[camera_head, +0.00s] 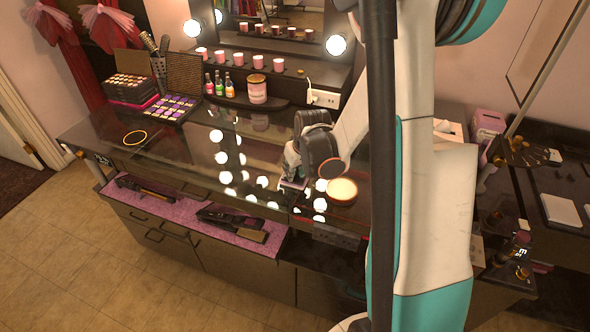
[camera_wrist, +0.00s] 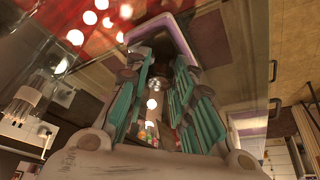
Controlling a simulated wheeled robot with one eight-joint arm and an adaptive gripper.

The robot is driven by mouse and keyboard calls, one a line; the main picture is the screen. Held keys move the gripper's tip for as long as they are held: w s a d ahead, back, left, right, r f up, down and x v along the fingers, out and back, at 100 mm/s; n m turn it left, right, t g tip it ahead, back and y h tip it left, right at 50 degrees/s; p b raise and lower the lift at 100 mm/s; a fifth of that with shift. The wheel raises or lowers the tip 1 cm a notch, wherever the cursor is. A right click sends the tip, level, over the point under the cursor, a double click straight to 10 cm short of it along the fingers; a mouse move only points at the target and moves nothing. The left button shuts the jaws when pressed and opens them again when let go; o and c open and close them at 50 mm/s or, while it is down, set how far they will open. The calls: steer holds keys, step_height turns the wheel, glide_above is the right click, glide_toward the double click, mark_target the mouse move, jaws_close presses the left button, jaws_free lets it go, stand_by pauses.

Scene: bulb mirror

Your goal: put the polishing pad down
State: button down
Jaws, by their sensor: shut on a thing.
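The polishing pad (camera_wrist: 181,35) is a dark piece with a pale lilac edge, seen at the fingertips in the wrist view. My gripper (camera_wrist: 160,62) is shut on it. In the head view my gripper (camera_head: 291,172) is low over the front part of the glossy dark vanity top (camera_head: 185,150). A small pinkish bit of the pad (camera_head: 292,185) shows under the fingers. I cannot tell whether the pad touches the top. My wrist and arm hide part of the area behind.
A round, pale, gold-rimmed dish (camera_head: 341,190) sits just right of my gripper. A candle jar (camera_head: 257,88), small bottles (camera_head: 219,85) and a makeup palette (camera_head: 171,107) stand farther back. A gold ring (camera_head: 135,137) lies at left. The top between is clear, with bulb reflections.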

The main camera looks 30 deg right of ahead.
steer(key=c, duration=1.4)
jaws_free()
steer(key=shift+f, duration=0.1)
steer(key=shift+o, duration=0.2)
steer(key=shift+s+r+p, duration=0.1)
steer(key=shift+r+p, duration=0.2)
steer(key=shift+r, duration=0.3)
steer(key=p+v, duration=0.2)
steer(key=v, duration=0.9)
steer(key=shift+s, duration=0.1)
